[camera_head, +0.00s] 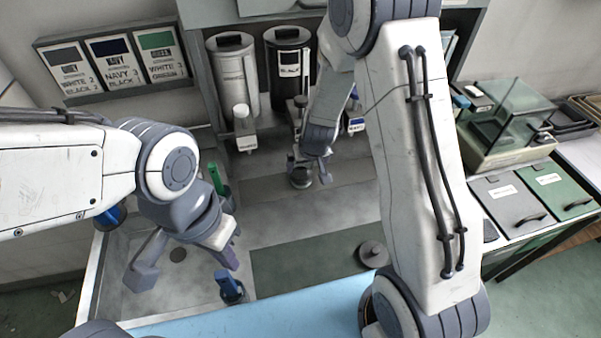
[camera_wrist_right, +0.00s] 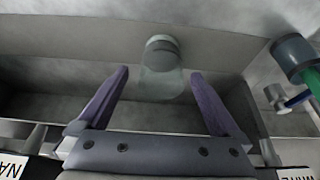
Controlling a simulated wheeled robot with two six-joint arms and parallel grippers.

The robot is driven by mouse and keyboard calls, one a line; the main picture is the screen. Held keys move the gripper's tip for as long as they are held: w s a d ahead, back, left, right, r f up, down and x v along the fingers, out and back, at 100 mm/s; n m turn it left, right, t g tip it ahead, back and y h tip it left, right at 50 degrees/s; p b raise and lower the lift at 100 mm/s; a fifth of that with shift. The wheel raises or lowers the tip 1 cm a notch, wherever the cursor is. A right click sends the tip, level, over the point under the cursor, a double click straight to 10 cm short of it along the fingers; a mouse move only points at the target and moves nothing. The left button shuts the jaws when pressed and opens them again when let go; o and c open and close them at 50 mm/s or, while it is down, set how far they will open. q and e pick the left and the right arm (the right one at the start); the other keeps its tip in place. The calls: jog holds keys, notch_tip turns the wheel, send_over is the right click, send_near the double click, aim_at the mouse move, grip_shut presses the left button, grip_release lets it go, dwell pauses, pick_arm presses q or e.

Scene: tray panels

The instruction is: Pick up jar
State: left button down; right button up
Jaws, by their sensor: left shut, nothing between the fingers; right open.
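A clear jar with a grey lid (camera_wrist_right: 162,48) shows in the right wrist view, beyond the fingertips and near the line between them. In the head view, a small dark-topped round thing (camera_head: 300,180), likely this jar, stands on the grey surface just below my right gripper (camera_head: 312,170). My right gripper also shows in the wrist view (camera_wrist_right: 159,75), open, with nothing visibly clamped. Whether a finger touches the jar cannot be told. My left gripper (camera_head: 231,262) is shut and empty over the left of the tray, near a blue-topped item (camera_head: 230,288).
Tall canisters (camera_head: 232,75) stand at the back, with a white-capped bottle (camera_head: 241,125) before them. A green-handled item (camera_head: 215,178) stands left. A round knobbed weight (camera_head: 372,252) sits on the dark mat (camera_head: 300,262). A glass-covered box (camera_head: 505,120) and lidded bins (camera_head: 510,198) are right.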

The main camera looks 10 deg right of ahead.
aim_at(305, 170)
jog(key=b+x, duration=0.2)
jog(key=x, duration=0.2)
jog(key=shift+s+a+f, duration=0.1)
jog(key=shift+f, duration=0.1)
jog(key=b+x, duration=0.1)
jog(key=x, duration=0.4)
jog(key=shift+a+f+b, duration=0.1)
jog(key=shift+b, duration=0.25)
grip_shut()
jog(key=shift+r, duration=0.25)
